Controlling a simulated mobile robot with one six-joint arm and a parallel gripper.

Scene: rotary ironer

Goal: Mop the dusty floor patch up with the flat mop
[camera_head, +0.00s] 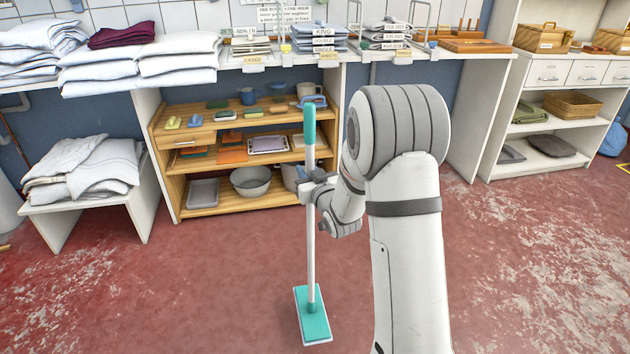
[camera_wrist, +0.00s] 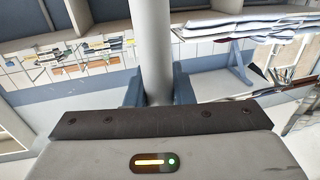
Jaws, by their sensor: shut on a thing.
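The flat mop (camera_head: 310,245) stands nearly upright in front of me, with a teal grip at the top, a white pole and a flat teal head (camera_head: 313,318) at floor level. I cannot tell whether the head touches the floor. My gripper (camera_head: 311,190) is shut on the mop's pole, a little above its middle. In the wrist view the pole (camera_wrist: 150,50) runs up between my two fingers (camera_wrist: 157,92). Pale, worn-looking patches show on the red floor at the left (camera_head: 70,310) and at the right (camera_head: 560,240); which is the dusty patch I cannot tell.
A wooden shelf unit (camera_head: 185,137) with bowls, trays and cloths stands behind the mop under a white counter (camera_head: 265,62). A low white bench (camera_head: 85,201) with folded linen is at the left. White shelving (camera_head: 540,122) stands at the right. The floor around the mop head is clear.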

